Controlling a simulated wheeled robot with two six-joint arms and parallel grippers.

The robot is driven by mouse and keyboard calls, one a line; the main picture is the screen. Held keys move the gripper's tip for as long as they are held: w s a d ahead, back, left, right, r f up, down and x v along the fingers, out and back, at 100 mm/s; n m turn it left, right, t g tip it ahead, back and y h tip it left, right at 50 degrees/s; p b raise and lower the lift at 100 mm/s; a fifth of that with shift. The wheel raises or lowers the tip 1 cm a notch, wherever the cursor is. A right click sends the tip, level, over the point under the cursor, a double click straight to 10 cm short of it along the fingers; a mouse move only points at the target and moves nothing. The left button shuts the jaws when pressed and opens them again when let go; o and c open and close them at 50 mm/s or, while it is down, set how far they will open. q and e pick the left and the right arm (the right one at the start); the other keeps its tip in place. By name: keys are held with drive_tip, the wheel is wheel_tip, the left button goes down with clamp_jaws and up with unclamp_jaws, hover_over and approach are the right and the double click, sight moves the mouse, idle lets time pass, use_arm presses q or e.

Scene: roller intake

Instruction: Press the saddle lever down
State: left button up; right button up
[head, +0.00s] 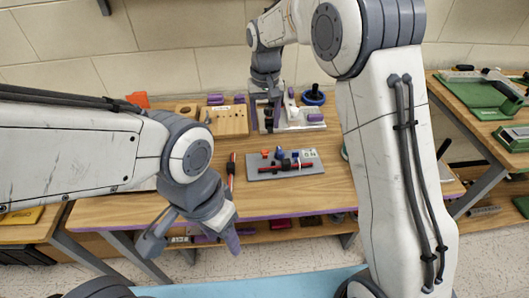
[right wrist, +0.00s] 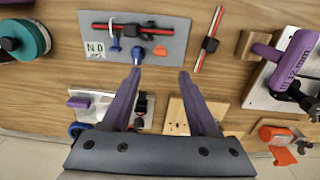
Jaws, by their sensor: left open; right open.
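The grey board (head: 262,172) lies mid-table with a red and black rod (head: 290,167) across it. A black saddle-like clamp sits on the rod, with small blue parts and an orange part nearby; which part is the lever is unclear. In the right wrist view the board (right wrist: 180,38) is beyond the fingertips, with the black clamp (right wrist: 131,30) and a blue part (right wrist: 137,54). My right gripper (right wrist: 160,72) is open and empty; in the head view it (head: 268,108) is over the table's back. My left gripper (head: 192,245) is open and empty near the front edge.
A wooden block board (head: 228,122) and a white board with a blue wheel (head: 313,97) stand at the back. A second red and black rod (head: 231,168) lies left of the grey board. A purple cylinder (right wrist: 294,58) shows in the right wrist view. Bare wood lies in front.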

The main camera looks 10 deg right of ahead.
sight(265, 150)
wheel_tip(265, 150, down, 10)
drive_tip(key=shift+f, duration=0.1)
idle(0.4)
drive_tip(key=shift+c, duration=0.3)
clamp_jaws()
